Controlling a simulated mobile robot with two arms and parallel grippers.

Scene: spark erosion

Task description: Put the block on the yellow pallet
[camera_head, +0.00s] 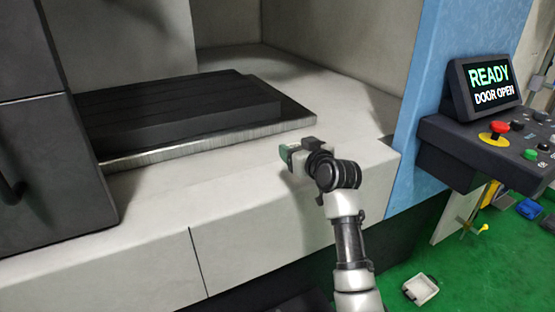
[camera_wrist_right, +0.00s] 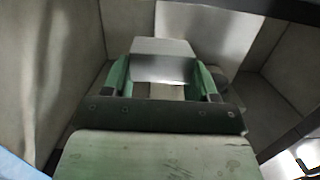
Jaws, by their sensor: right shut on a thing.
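My right gripper (camera_head: 290,154) reaches over the pale front ledge of the open machine, close to the front right corner of the metal plate. In the right wrist view its green fingers (camera_wrist_right: 164,82) are shut on a light grey block (camera_wrist_right: 165,50), whose front face shows between the fingertips. In the head view the block is mostly hidden by the gripper. I cannot make out a yellow pallet in either view. My left gripper is not in view.
A black slab (camera_head: 180,108) lies on a metal plate (camera_head: 225,133) inside the machine. The ledge (camera_head: 130,215) is clear. A control panel (camera_head: 490,150) reads READY, DOOR OPEN. A small white tray (camera_head: 421,290) lies on the green floor.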

